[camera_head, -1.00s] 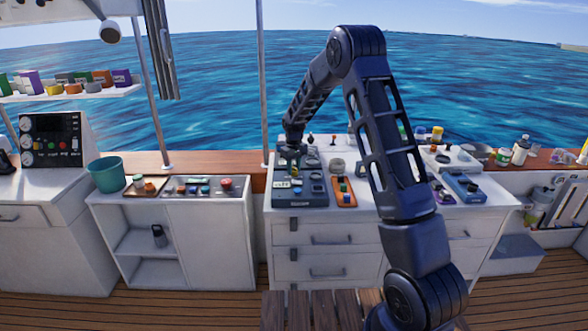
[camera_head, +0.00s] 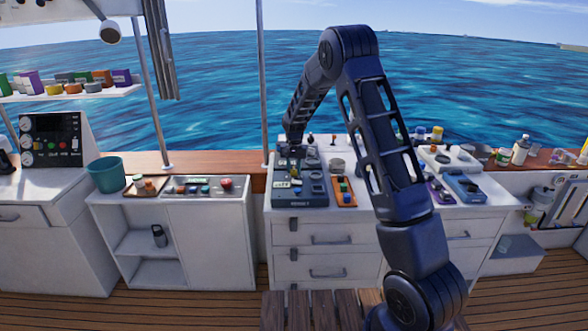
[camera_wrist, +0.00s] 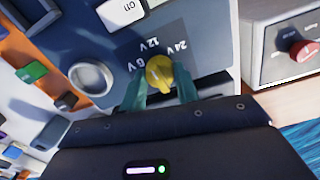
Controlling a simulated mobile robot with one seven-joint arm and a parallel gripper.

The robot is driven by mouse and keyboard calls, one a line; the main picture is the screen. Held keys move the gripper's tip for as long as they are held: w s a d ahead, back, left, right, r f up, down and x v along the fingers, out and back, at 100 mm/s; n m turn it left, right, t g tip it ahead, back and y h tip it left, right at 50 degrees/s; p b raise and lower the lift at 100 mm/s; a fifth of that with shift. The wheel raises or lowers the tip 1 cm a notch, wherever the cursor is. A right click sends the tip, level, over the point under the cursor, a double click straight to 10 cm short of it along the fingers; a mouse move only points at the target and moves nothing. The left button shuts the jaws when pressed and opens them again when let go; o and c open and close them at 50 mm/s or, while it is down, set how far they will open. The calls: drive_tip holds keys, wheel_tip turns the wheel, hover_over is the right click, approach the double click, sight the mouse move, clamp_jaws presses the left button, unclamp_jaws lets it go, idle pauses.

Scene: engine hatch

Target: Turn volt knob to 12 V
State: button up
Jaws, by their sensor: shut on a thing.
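The yellow volt knob (camera_wrist: 158,73) sits on a dark grey panel (camera_wrist: 205,35) in the wrist view. The labels 6 V, 12 V and 24 V are printed around it and appear upside down. My gripper (camera_wrist: 161,80) has its teal fingers on two opposite sides of the knob and is shut on it. I cannot tell for sure which label the knob points to. In the head view, my gripper (camera_head: 290,152) is at the back of the blue-grey control unit (camera_head: 300,202) on the white counter, and the knob is hidden there.
In the wrist view, a round grey dial (camera_wrist: 91,76) and a white on/off switch (camera_wrist: 121,11) are near the knob. A box with a red knob (camera_wrist: 304,50) stands to the right. An orange panel with buttons (camera_head: 344,190) lies beside the unit in the head view.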

sight(294, 167)
drive_tip(key=shift+m, duration=0.5)
drive_tip(key=o, duration=1)
drive_tip(key=shift+r, duration=0.1)
wheel_tip(294, 167, up, 10)
drive_tip(key=shift+f, duration=0.2)
drive_tip(key=shift+r, duration=0.55)
